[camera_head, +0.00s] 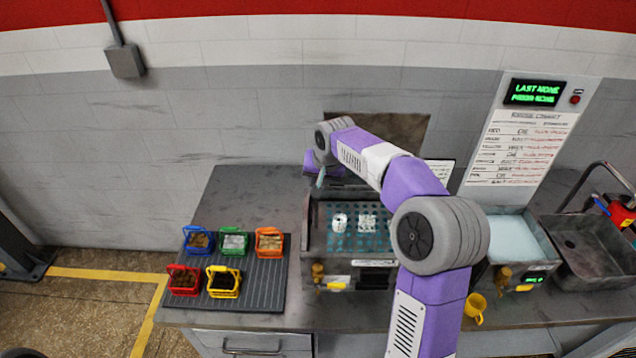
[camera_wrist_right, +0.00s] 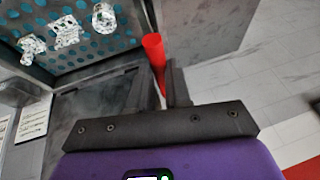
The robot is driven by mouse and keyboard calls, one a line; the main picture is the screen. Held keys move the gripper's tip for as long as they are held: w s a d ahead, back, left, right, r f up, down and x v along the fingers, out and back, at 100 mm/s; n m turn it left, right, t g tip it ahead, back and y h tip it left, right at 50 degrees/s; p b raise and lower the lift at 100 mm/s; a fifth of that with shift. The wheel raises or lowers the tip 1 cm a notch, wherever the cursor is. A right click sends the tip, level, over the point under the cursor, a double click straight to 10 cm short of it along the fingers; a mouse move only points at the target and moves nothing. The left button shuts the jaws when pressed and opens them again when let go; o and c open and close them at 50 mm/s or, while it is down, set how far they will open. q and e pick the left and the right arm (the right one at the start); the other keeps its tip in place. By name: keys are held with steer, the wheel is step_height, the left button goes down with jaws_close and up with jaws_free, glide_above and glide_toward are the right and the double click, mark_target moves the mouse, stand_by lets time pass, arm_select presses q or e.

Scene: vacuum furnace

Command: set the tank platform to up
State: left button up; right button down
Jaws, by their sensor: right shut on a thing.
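The tank (camera_head: 318,262) stands mid-counter in the head view. Its teal perforated platform (camera_head: 347,239) carries several clear, glassy pieces and also shows in the right wrist view (camera_wrist_right: 92,50). My right arm reaches over the tank from the lower right, and its gripper (camera_head: 319,178) is at the tank's back left corner. In the right wrist view my right gripper (camera_wrist_right: 161,92) is shut on a red lever handle (camera_wrist_right: 154,48), which stands out between the fingers beside the platform. The lever's lower part is hidden by the fingers. My left gripper is not in view.
Several coloured baskets stand on a dark ridged mat (camera_head: 262,298) at the left. A second tank (camera_head: 515,240) with pale liquid and a sink (camera_head: 585,250) are at the right. A sign panel (camera_head: 524,140) stands behind.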

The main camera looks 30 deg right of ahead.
steer(key=shift+w+r, duration=0.15)
steer(key=shift+r, duration=0.25)
steer(key=c, duration=1.5)
jaws_free()
steer(key=o, duration=0.4)
steer(key=shift+o, duration=0.2)
steer(key=shift+f, duration=0.15)
steer(key=v, duration=0.7)
steer(key=shift+s+r, duration=0.25)
steer(key=shift+r, duration=0.05)
